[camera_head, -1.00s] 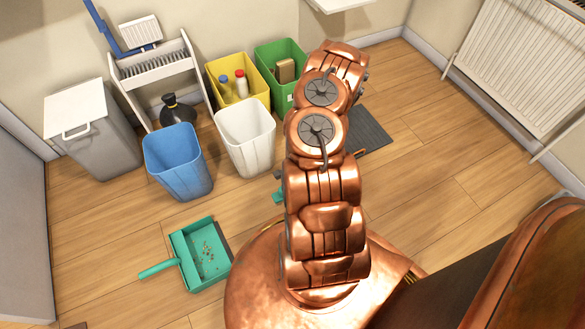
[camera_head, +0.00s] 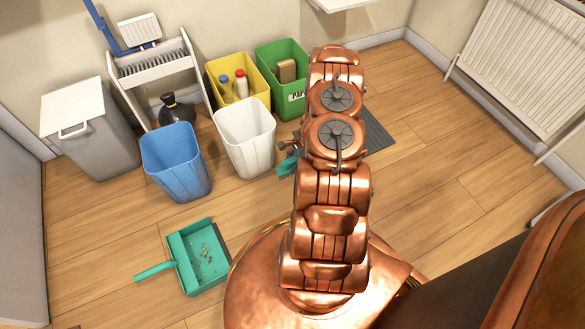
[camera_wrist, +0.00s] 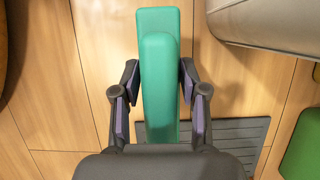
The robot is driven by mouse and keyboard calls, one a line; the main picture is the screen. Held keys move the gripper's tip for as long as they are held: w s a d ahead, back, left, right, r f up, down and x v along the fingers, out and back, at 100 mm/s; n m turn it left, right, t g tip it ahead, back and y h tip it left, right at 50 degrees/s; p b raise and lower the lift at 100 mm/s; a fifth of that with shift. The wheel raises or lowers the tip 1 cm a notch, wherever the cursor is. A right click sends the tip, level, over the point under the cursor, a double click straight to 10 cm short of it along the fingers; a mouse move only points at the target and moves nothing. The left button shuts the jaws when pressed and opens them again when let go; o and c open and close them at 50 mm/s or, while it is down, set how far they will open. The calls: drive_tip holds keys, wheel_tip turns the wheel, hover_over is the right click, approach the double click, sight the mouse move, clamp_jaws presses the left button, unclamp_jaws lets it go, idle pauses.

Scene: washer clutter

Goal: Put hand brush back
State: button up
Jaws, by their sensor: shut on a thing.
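The hand brush (camera_wrist: 160,60) is teal green and fills the middle of the wrist view, its long side running up the picture. My gripper (camera_wrist: 158,82) has a dark finger on each side of it and is shut on it. In the head view, a teal piece of the brush (camera_head: 288,165) shows just left of my arm, in front of the white bin; the rest is hidden behind the arm. A teal dustpan (camera_head: 206,262) with small debris in it lies on the floor at the lower left, its handle pointing left.
A white bin (camera_head: 246,140), a blue bin (camera_head: 177,165), a yellow bin (camera_head: 223,72) with bottles and a green bin (camera_head: 292,100) stand near the wall. A white rack (camera_head: 155,62) and a lidded grey bin (camera_head: 100,150) are further left. A dark mat (camera_head: 378,138) lies behind my arm.

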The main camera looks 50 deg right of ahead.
sight(292, 167)
drive_tip(key=shift+w+d, duration=0.2)
drive_tip(key=shift+w+f+b, duration=0.1)
drive_tip(key=shift+f+b, duration=0.85)
drive_tip(key=shift+f, duration=0.8)
drive_tip(key=shift+f, duration=0.1)
drive_tip(key=o, duration=1.2)
drive_tip(key=shift+c, duration=0.2)
drive_tip(key=p+v, duration=0.4)
drive_tip(key=v, duration=0.6)
drive_tip(key=shift+d+r, duration=0.1)
drive_tip(key=shift+r, duration=0.2)
drive_tip(key=shift+v, duration=0.75)
